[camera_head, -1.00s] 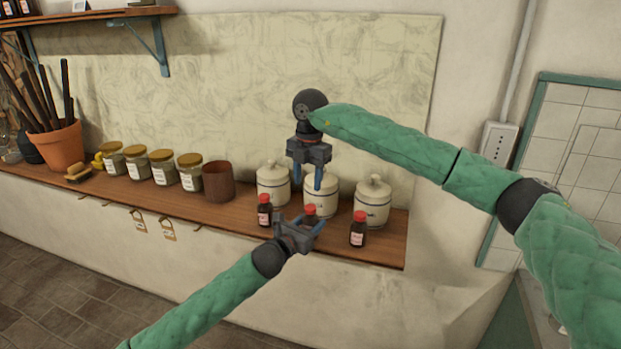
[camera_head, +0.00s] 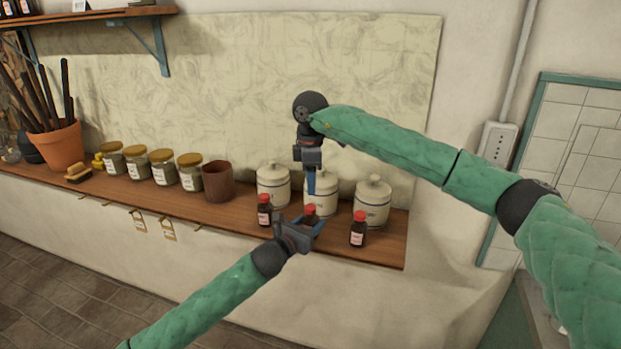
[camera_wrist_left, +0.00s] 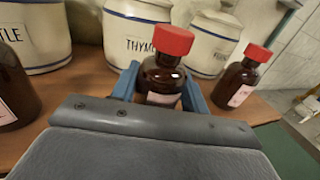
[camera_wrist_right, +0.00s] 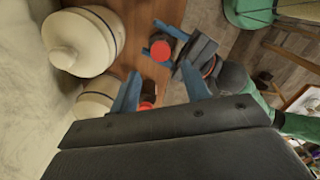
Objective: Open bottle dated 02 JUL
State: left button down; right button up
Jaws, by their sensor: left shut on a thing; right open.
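Three small brown bottles with red caps stand along the shelf's front: left (camera_head: 264,211), middle (camera_head: 310,213) and right (camera_head: 358,230). Their label dates are too small to read. My left gripper (camera_head: 312,226) is shut around the middle bottle's body, cap upward; the left wrist view shows this bottle (camera_wrist_left: 163,75) between the blue fingers. My right gripper (camera_head: 311,184) is open and empty above the middle bottle, pointing down.
Three white lidded canisters, one the thyme canister (camera_head: 321,196), stand close behind the bottles. A brown cup (camera_head: 218,182) and several labelled jars (camera_head: 163,168) are farther left on the wooden shelf (camera_head: 385,250). The wall is close behind.

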aim_at(311, 207)
notch_tip(311, 207, down, 8)
jog(key=shift+r, duration=0.25)
jog(key=c, duration=1)
grip_shut()
